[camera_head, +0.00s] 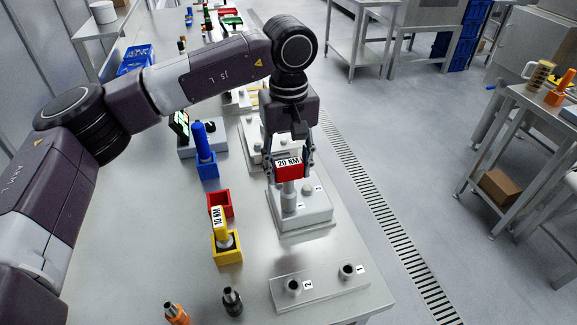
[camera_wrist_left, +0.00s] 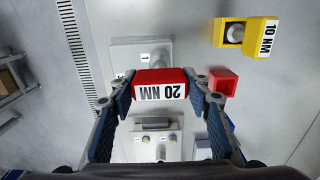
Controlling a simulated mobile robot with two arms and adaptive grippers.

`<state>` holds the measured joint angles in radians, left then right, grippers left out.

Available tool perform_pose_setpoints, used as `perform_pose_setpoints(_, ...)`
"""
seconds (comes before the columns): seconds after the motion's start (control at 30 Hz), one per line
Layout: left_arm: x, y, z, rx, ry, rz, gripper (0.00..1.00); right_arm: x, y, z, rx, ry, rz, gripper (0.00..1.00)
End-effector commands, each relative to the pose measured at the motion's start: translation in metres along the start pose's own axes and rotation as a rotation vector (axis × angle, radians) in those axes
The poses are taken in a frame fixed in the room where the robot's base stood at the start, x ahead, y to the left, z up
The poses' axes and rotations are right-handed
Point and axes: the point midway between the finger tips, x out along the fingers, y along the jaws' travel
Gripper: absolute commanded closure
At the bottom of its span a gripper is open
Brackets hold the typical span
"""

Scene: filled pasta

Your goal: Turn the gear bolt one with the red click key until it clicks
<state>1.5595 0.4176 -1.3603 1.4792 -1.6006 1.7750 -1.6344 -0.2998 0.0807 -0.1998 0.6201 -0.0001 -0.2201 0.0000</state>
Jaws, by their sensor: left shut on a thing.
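The red click key (camera_head: 289,171), marked 20 NM, stands upright in my left gripper (camera_head: 290,167), which is shut on its red head. It also shows in the left wrist view (camera_wrist_left: 160,90). Its grey shaft (camera_head: 288,195) points down at the light grey gear block (camera_head: 305,215), beside the label 2. I cannot tell whether its tip touches a bolt. A bolt (camera_head: 308,189) beside the label 1 stands clear to the right of the shaft; in the left wrist view label 1 (camera_wrist_left: 145,57) shows beyond the key. My right gripper is not in view.
The red holder (camera_head: 220,204) stands empty. The yellow key (camera_head: 217,219), marked 10 NM, sits in its yellow holder (camera_head: 228,254); a blue key (camera_head: 203,141) stands in a blue holder. A plate (camera_head: 318,289) with two sockets lies near the table's front right edge.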

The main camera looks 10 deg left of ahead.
Motion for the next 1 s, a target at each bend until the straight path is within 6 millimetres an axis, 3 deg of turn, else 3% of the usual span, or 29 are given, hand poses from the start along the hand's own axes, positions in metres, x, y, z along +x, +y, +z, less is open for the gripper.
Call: perform_pose_setpoints(1.0,0.0100,0.0002,-0.0002,0.013,0.001,0.001,0.87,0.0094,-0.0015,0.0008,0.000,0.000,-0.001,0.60)
